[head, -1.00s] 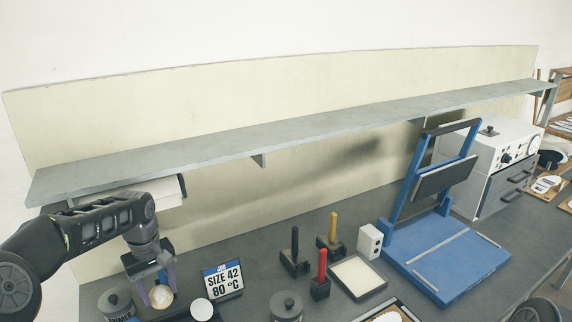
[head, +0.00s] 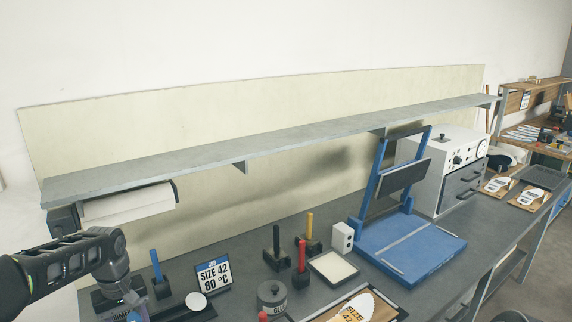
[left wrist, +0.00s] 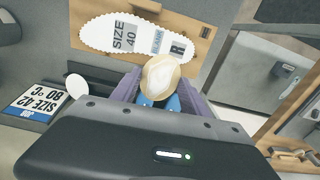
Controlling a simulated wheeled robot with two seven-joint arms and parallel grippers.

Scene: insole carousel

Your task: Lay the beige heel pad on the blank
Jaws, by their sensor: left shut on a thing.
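In the left wrist view my left gripper (left wrist: 158,88) has its purple fingers closed on the beige heel pad (left wrist: 162,73), a rounded pad with a pale patch. In the head view a white blank (head: 359,306) on a board shows at the bottom edge, partly cut off. My left arm reaches in at lower left, its fingertips not clearly visible. My right gripper is not in view.
A sign (head: 213,275) reading SIZE 42, 80 °C stands on the bench. A grey shelf (head: 270,150) runs above.

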